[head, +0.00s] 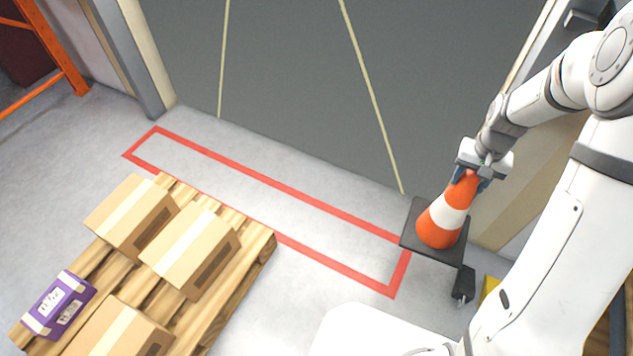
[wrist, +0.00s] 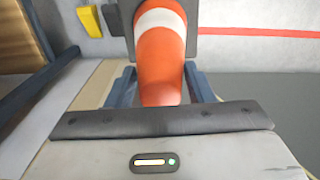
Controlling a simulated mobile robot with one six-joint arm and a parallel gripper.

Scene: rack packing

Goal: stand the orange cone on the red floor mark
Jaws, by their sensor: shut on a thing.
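The orange cone (head: 440,226) has a white band and a dark square base. My gripper (head: 472,177) is shut on its top. In the head view the cone is to the right of the red floor mark (head: 285,190), a red rectangle outline on the floor, and its base overlaps the mark's right end in the picture. I cannot tell whether the base touches the floor. In the wrist view the cone (wrist: 160,62) sits between the two blue fingers (wrist: 160,88), and a red line of the mark (wrist: 262,32) shows at upper right.
A wooden pallet (head: 262,250) with several cardboard boxes (head: 190,248) and a purple box (head: 58,305) stands at left, close to the mark. A doorway with a dark floor (head: 300,90) lies beyond. An orange rack (head: 62,62) is at far left. The inside of the mark is clear.

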